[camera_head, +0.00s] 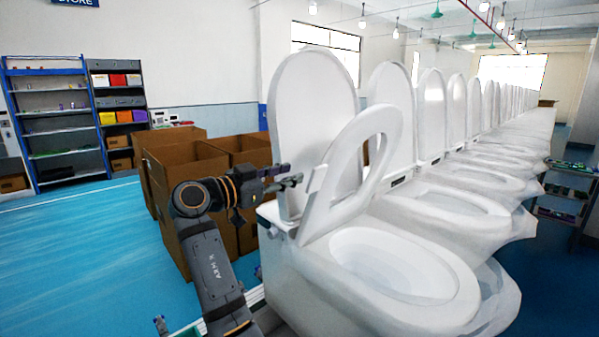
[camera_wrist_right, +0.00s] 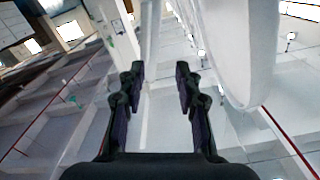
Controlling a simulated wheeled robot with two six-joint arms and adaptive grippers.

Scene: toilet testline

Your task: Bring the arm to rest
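My right arm rises from the bottom of the head view. Its right gripper (camera_head: 290,178) is at the left side of the nearest toilet (camera_head: 300,270), close to the hinge end of the lid and seat. In the right wrist view the two dark fingers (camera_wrist_right: 160,78) stand apart with nothing between them. The nearest lid (camera_head: 310,110) stands upright. The seat ring (camera_head: 386,130) is raised at a slant in front of it, above the open bowl (camera_head: 395,262). Whether the gripper touches the lid or seat, I cannot tell. My left gripper is not seen.
More toilets (camera_head: 460,210) run back to the right in a row, lids up. Open cardboard boxes (camera_head: 185,160) stand on the floor behind my right arm. A blue shelf (camera_head: 50,120) is at the far left. Blue floor (camera_head: 90,260) on the left is clear.

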